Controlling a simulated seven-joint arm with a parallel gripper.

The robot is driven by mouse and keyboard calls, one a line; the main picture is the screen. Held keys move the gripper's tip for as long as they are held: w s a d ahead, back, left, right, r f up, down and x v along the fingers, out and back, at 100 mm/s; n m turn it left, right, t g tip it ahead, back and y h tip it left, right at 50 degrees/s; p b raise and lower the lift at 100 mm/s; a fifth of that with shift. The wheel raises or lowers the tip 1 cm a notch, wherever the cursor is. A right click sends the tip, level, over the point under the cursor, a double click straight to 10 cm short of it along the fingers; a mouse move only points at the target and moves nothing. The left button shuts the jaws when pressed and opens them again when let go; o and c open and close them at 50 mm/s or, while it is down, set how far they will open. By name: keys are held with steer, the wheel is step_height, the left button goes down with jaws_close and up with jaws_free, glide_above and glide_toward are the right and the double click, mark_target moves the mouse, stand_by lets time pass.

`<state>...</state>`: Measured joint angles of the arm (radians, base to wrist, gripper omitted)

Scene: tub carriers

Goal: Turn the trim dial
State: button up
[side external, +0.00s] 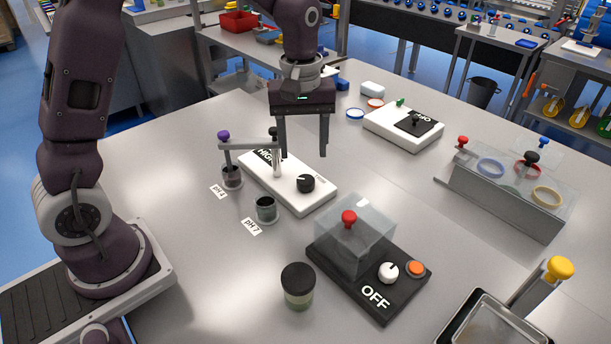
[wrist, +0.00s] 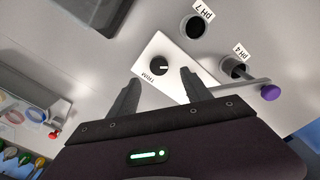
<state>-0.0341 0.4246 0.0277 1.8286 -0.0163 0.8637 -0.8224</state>
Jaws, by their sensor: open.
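The trim dial (side external: 306,183) is a round black knob with a light pointer line, on the near end of a white box (side external: 315,201) lying on the table. In the wrist view the dial (wrist: 159,66) sits beside the printed word TRIM, ahead of the fingertips. My gripper (side external: 303,154) points down above the far part of the box, higher than the dial and apart from it. Its two fingers stand wide open with nothing between them; the gripper also shows in the wrist view (wrist: 160,80). The label at the box's far end is partly hidden.
A grey arm with a purple knob (side external: 223,136) reaches from a post on the box over the pH 4 cup (side external: 232,182). The pH 7 cup (side external: 266,214) stands nearby. A clear-covered black unit reading OFF (side external: 375,297) and a lidded jar (side external: 298,297) stand nearer.

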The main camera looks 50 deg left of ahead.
mark_target(306, 179)
steer(key=shift+n, duration=0.3)
steer(key=f, duration=0.8)
steer(key=shift+w+f, duration=0.35)
steer(key=shift+w, duration=0.05)
jaws_close()
